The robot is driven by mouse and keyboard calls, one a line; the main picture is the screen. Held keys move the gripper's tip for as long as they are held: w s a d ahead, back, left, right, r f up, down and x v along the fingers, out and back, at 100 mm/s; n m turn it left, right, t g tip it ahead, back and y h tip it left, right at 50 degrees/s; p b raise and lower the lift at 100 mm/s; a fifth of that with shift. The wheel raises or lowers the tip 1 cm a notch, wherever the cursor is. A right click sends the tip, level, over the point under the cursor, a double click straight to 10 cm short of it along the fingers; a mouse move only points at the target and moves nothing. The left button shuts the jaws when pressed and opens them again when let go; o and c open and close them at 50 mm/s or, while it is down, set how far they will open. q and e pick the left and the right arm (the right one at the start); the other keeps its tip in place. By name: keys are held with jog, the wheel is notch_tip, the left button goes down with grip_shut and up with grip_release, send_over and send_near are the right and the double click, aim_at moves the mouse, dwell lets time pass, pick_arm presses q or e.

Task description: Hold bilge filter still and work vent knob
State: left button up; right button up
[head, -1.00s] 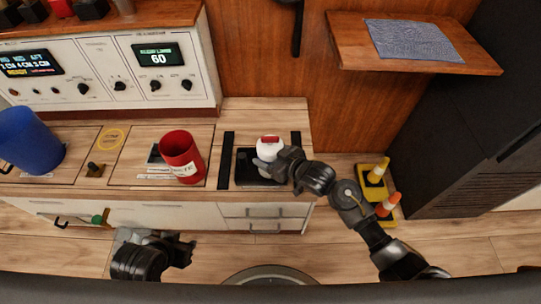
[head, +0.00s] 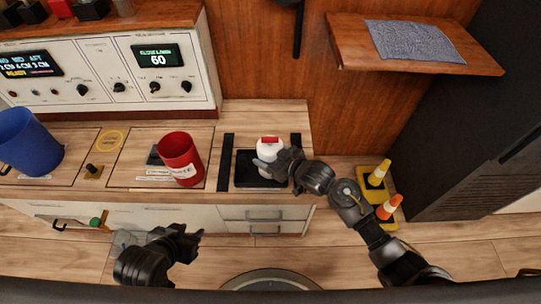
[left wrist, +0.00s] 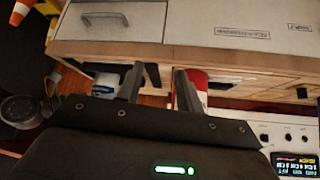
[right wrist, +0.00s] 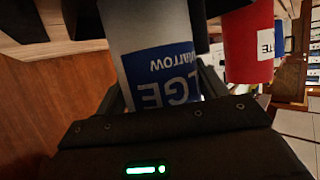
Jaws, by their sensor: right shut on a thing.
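The bilge filter (head: 268,153) is a pale canister with a red piece (head: 270,140) on top, which may be the vent knob. It stands upright over a black pad (head: 246,182) on the counter. In the right wrist view its blue label (right wrist: 165,75) shows part of "BILGE". My right gripper (head: 275,168) is shut around its body; the fingertips are partly hidden. My left gripper (head: 192,236) is empty in front of the drawers, apart from the filter. In the left wrist view its two fingers (left wrist: 158,80) stand apart.
A red labelled cup (head: 181,160) stands left of the filter, with a blue bucket (head: 27,145) at far left. A control panel (head: 100,75) rises behind. A wooden shelf (head: 450,60) juts out at upper right. A green-ended handle (head: 96,222) sticks out at the cabinet front.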

pick_arm(q)
jog(key=shift+w+d+r+t, duration=0.4)
jog(key=shift+w+d+t, duration=0.1)
jog(key=shift+w, duration=0.05)
jog(key=shift+r, duration=0.1)
jog(key=shift+a+r, duration=0.1)
jog(key=shift+r, duration=0.1)
dwell(0.3)
dwell(0.4)
jog(key=shift+c, duration=0.3)
dwell(0.8)
